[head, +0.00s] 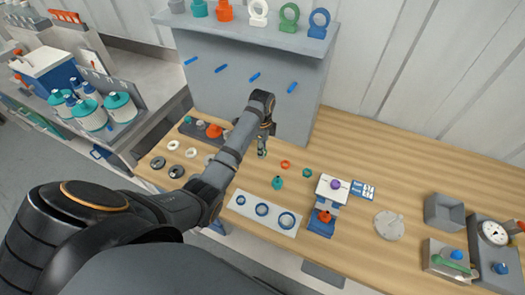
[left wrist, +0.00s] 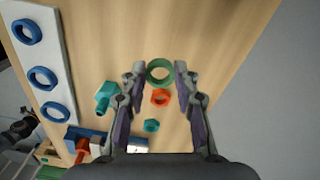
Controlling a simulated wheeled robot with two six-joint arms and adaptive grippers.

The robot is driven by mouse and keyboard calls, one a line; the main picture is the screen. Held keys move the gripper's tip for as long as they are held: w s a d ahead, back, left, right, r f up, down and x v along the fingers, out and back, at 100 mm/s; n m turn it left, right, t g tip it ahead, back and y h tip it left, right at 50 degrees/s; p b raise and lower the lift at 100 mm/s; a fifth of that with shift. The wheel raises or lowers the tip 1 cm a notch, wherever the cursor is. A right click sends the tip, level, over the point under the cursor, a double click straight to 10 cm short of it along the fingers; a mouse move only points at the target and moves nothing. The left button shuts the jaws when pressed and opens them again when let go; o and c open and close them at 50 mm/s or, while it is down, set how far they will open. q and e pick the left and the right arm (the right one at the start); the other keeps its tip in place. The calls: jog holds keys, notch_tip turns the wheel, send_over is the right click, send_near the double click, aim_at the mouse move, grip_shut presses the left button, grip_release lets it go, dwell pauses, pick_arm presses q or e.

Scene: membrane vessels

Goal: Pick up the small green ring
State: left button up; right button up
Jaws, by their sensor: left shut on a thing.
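A green ring (left wrist: 159,71) sits between the two fingertips of my left gripper (left wrist: 160,75) in the left wrist view. The gripper is shut on it, with a finger on each side. In the head view my left gripper (head: 262,150) points down over the wooden table, left of a small orange ring (head: 285,164); I cannot make out the held ring there. The orange ring (left wrist: 161,97) and a smaller teal ring (left wrist: 152,126) show beyond the fingers in the wrist view. The teal ring (head: 306,173) lies right of the orange one in the head view. My right gripper is not in view.
A white plate (head: 240,207) with blue rings lies in front. A teal fitting (head: 277,182) and a blue-and-white stand (head: 320,222) are nearby. A grey pegboard (head: 228,95) rises behind. Grey bins and a gauge (head: 495,232) stand at the right.

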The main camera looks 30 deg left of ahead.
pick_arm(q)
jog(key=s+d+r+p, duration=0.4)
jog(key=s+r+p, duration=0.5)
jog(key=s+r, duration=0.1)
jog(key=shift+s+d+r+p, duration=0.3)
jog(key=shift+d+r+p, duration=0.1)
jog(key=shift+r, duration=0.25)
